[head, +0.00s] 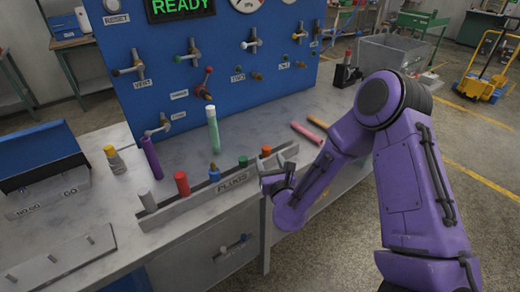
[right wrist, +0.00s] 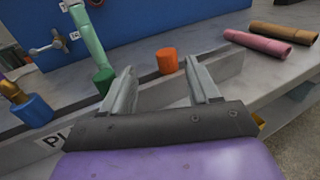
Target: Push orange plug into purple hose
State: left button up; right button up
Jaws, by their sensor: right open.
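The orange plug (head: 266,151) stands at the right part of the rack labelled PLUGS (head: 205,193), at the bench's front. In the right wrist view the orange plug (right wrist: 167,61) shows beyond and between the fingertips, with no visible contact. My right gripper (head: 283,168) is open and empty, close to the rack's right end; its two spread fingers also show in the right wrist view (right wrist: 158,78). The purple hose (head: 151,157) stands tilted at the left, by a valve on the blue panel. My left gripper is not in view.
Pink (head: 307,133) and tan (head: 318,121) hoses lie at the right. A yellow-topped grey object (head: 114,158) stands left.

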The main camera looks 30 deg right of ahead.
aim_at(268, 154)
jog(key=x, duration=0.3)
jog(key=shift+d+r+p, duration=0.1)
jog(key=shift+d+p, duration=0.05)
jog(key=shift+p, duration=0.2)
jog(key=shift+w+d+r, duration=0.1)
jog(key=shift+w+d, duration=0.1)
jog(key=shift+d, duration=0.05)
jog(key=p+x, duration=0.1)
jog(key=x, duration=0.1)
jog(key=p+x, duration=0.1)
jog(key=x, duration=0.2)
jog(key=shift+w+d+f, duration=0.15)
jog(key=shift+f, duration=0.1)
jog(key=shift+c, duration=0.5)
jog(key=c, duration=0.9)
